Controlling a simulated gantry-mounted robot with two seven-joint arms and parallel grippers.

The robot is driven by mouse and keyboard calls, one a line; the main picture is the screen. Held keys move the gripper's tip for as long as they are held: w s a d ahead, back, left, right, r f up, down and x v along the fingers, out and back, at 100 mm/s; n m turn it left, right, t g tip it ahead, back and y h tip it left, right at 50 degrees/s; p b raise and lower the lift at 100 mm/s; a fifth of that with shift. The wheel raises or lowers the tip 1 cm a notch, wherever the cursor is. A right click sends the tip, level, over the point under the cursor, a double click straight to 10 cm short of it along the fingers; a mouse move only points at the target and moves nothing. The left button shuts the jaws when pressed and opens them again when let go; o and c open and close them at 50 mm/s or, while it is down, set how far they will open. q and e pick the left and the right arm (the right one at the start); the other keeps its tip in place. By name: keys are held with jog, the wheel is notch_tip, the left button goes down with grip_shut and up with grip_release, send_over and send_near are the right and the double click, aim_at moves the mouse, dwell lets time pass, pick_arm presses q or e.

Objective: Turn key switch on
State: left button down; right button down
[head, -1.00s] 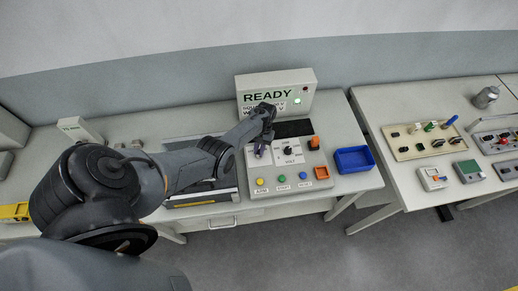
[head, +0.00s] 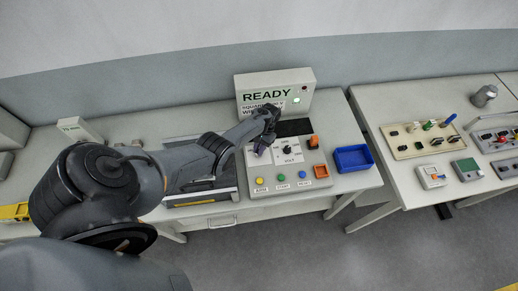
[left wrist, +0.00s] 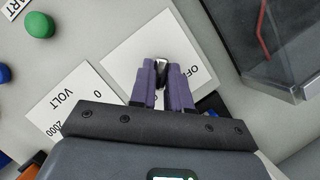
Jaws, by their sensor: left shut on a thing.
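The key switch (left wrist: 161,66) is a small metallic piece on a white label plate (left wrist: 126,47) marked OFF, in the left wrist view. My left gripper (left wrist: 162,75) has purple fingers and is shut on the key switch; the fingers hide part of it and of the label. In the head view my left gripper (head: 260,148) reaches down onto the upper left of the grey control panel (head: 248,185), and the key switch is hidden there. My right gripper is not in view.
A VOLT dial (head: 287,150) and orange pieces (head: 321,171) sit right of the gripper. A blue tray (head: 353,158) stands farther right. A display box reading READY (head: 275,93) stands behind.

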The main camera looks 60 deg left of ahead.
pick_arm(q)
jog(key=c, duration=1.1)
grip_release()
jog(key=shift+w+a+r, duration=0.1)
jog(key=shift+w+r, duration=0.15)
jog(key=shift+r, duration=0.3)
jog(key=p+v, duration=0.1)
jog(key=v, duration=0.8)
jog(key=shift+w+a+r, duration=0.1)
jog(key=shift+r, duration=0.2)
